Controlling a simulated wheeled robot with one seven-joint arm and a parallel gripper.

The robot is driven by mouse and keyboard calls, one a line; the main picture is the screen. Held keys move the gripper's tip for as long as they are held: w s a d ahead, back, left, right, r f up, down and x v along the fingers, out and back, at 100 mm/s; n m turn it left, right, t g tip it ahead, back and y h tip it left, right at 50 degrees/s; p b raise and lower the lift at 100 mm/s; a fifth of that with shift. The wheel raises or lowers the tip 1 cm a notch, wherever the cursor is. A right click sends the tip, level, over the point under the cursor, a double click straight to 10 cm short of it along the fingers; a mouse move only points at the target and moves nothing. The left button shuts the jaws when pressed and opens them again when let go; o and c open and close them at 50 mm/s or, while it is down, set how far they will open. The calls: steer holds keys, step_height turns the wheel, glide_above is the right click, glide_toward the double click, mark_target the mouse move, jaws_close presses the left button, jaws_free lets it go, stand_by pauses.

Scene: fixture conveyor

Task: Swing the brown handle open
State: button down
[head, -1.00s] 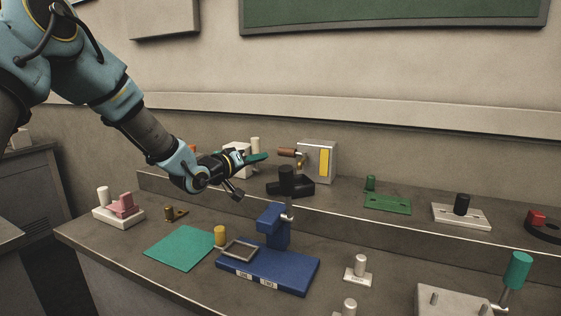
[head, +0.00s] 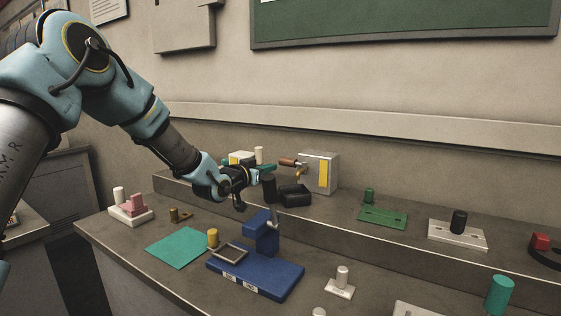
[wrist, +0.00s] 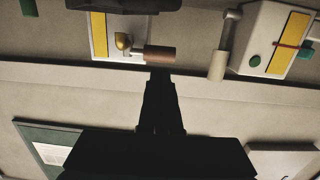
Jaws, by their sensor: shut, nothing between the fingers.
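The brown handle (head: 288,162) sticks out to the left from a grey box with a yellow panel (head: 331,174) on the raised shelf. In the wrist view the brown handle (wrist: 157,53) lies level, with a brass-coloured pivot at its left end. My gripper (head: 270,169) is just left of the handle's free end in the head view. In the wrist view my gripper (wrist: 160,73) shows as a dark outline with its fingers together and empty, its tips close to the handle. I cannot tell whether they touch.
A black block (head: 292,196) stands on the shelf below the handle. A blue fixture (head: 258,273) with a black-knobbed lever is in front. A second box with a yellow panel (wrist: 270,40) and a pale cylinder (wrist: 217,66) are to the right in the wrist view.

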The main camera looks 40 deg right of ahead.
mark_target(286, 163)
steer(key=p+x, duration=0.2)
steer(key=x, duration=0.5)
